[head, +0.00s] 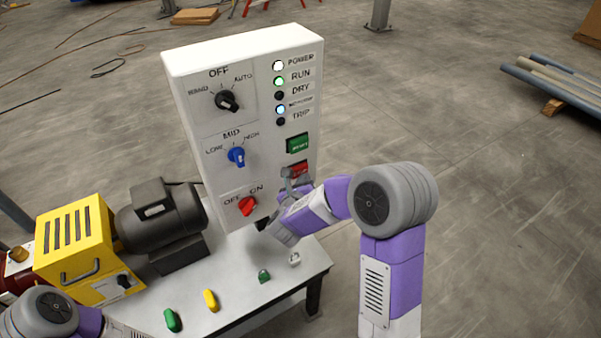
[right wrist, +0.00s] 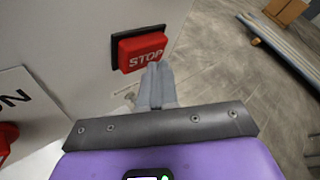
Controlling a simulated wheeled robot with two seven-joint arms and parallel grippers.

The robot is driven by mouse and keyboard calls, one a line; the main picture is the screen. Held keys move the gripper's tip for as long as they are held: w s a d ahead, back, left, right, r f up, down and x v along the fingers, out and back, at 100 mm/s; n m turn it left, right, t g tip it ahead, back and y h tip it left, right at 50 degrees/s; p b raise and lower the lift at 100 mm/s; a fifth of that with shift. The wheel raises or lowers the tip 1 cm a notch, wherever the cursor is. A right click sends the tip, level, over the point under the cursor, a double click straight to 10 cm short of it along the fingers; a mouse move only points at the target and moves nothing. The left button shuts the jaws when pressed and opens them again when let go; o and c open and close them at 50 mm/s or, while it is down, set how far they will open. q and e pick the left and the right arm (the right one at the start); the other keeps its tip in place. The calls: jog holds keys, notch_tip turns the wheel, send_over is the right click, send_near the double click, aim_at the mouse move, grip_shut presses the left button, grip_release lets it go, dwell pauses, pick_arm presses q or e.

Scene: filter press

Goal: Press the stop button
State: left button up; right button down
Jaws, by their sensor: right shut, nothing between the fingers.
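The red stop button (head: 299,167) is on the right part of the white control panel (head: 245,130), below the green start button (head: 297,144). In the right wrist view the stop button (right wrist: 142,50) shows its white STOP lettering and black surround. My right gripper (head: 287,177) is shut and empty, in front of the panel. In the right wrist view its closed fingertips (right wrist: 155,68) overlap the button's lower right edge; I cannot tell whether they touch it. In the head view the gripper hides the button's lower part. My left gripper is out of view.
The panel also has a black knob (head: 228,100), a blue knob (head: 237,156), a red knob (head: 247,206) and indicator lights. A dark motor (head: 160,215) and yellow box (head: 75,245) stand left. Small green and yellow pieces and a padlock lie on the table (head: 225,262).

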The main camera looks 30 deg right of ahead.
jog(key=shift+w+b, duration=0.3)
jog(key=shift+w, duration=0.3)
dwell(0.5)
jog(key=shift+s, duration=0.15)
jog(key=shift+s+b, duration=0.6)
jog(key=shift+s, duration=0.25)
jog(key=s, duration=0.1)
jog(key=s+b, duration=0.1)
jog(key=s, duration=0.1)
jog(key=s+b, duration=0.1)
jog(key=s, duration=0.1)
jog(key=shift+d, duration=0.25)
jog(key=shift+f, duration=0.1)
dwell(0.6)
